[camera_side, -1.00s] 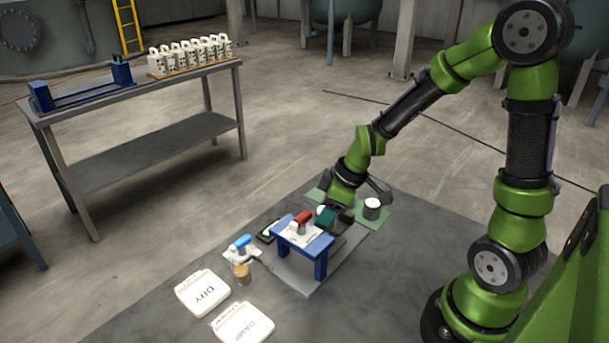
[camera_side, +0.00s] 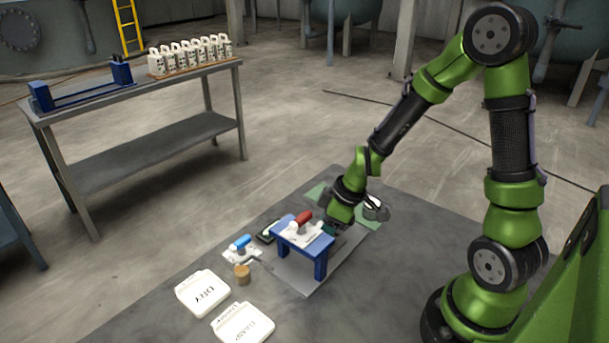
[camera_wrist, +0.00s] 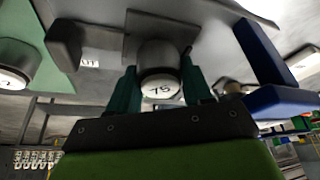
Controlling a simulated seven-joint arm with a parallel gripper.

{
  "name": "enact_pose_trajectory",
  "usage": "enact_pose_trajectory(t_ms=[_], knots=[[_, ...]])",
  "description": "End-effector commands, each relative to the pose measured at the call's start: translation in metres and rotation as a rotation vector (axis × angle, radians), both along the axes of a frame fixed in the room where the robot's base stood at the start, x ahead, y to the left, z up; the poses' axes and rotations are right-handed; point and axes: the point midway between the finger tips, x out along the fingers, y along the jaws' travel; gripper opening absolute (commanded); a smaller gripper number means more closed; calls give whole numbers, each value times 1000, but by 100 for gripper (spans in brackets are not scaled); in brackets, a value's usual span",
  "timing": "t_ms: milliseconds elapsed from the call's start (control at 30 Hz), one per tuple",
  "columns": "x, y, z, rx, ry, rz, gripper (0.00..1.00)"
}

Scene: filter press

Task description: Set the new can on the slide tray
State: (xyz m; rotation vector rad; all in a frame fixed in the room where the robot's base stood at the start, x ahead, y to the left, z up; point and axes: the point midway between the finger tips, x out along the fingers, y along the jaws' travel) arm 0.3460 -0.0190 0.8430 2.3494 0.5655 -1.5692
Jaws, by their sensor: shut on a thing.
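My gripper (camera_wrist: 160,92) has teal fingers shut on a grey can with a white, numbered end (camera_wrist: 161,88), seen between them in the wrist view. The can is at a square dark grey plate (camera_wrist: 140,22), seemingly the slide tray; I cannot tell whether they touch. In the side view my gripper (camera_side: 332,228) is low behind the blue press frame (camera_side: 318,247), and the held can is hidden. Another grey can with a white top (camera_side: 373,203) stands on the green mat (camera_side: 369,223), partly covered by my wrist. Its white top (camera_wrist: 12,79) also shows in the wrist view.
A red-handled piece (camera_side: 303,219) sits on the press frame. A blue-handled piece (camera_side: 240,246), a tan-topped jar (camera_side: 242,274) and white DRY (camera_side: 203,293) and DAMP (camera_side: 243,325) containers lie at the left.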

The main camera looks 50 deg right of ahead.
Motion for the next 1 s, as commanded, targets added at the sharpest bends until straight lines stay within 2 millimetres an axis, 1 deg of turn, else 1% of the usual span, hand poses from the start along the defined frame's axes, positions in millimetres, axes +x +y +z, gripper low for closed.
enact_pose_trajectory(t_ms=[533, 567, 600, 733, 1000], knots=[[0, 0, -6, 0, 0, 1, 4], [0, 0, -6, 0, 0, 1, 53], [0, 0, -6, 0, 0, 1, 59], [0, 0, -6, 0, 0, 1, 79], [0, 0, -6, 0, 0, 1, 79]])
